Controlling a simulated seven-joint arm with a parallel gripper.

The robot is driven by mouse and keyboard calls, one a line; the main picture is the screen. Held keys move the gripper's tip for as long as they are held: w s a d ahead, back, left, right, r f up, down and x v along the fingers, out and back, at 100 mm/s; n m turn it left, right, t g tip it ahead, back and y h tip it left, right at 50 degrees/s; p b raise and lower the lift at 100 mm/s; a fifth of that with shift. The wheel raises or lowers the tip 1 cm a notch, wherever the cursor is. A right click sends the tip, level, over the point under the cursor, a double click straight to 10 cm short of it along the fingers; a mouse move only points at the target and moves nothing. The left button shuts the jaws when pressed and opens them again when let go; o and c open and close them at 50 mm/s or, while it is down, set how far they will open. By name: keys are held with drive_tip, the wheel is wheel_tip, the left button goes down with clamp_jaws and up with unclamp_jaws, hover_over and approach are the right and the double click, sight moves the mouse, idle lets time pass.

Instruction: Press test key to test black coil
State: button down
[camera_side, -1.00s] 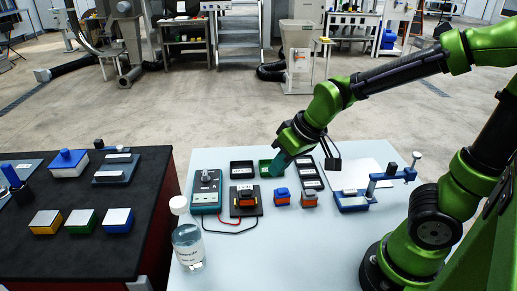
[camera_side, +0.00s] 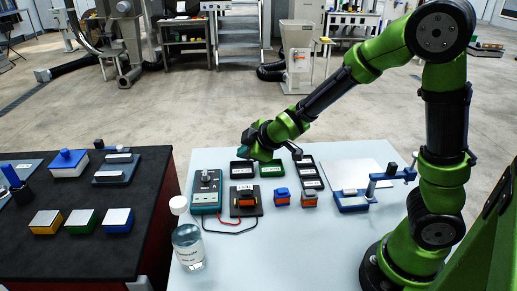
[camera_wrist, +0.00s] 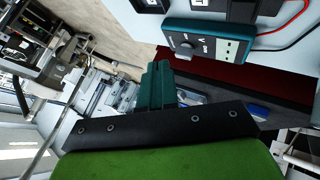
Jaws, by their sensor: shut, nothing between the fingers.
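The teal tester (camera_side: 206,196) with a dial and light panel lies on the light table, joined by red and black leads to a black test stand (camera_side: 236,211). A dark and orange coil (camera_side: 247,199) sits in the stand. The tester also shows in the wrist view (camera_wrist: 212,36), with the stand partly cut off at the top edge. I cannot make out which part is the test key. My gripper (camera_side: 247,150) is in the air above and behind the tester, beyond the black tray. Its teal fingers (camera_wrist: 158,72) are together and empty in the wrist view.
A blue-topped coil (camera_side: 282,197) and a grey-topped coil (camera_side: 310,199) stand right of the test stand. A black tray (camera_side: 242,169), a green tray (camera_side: 268,176) and a bottle (camera_side: 188,247) share the table. A dark bench (camera_side: 80,240) stands left.

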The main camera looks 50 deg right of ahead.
drive_tip(key=shift+f, duration=4.45)
drive_tip(key=shift+f, duration=0.1)
drive_tip(key=shift+f, duration=0.3)
drive_tip(key=shift+f, duration=0.45)
drive_tip(key=shift+r, duration=0.9)
drive_tip(key=shift+r, duration=2.5)
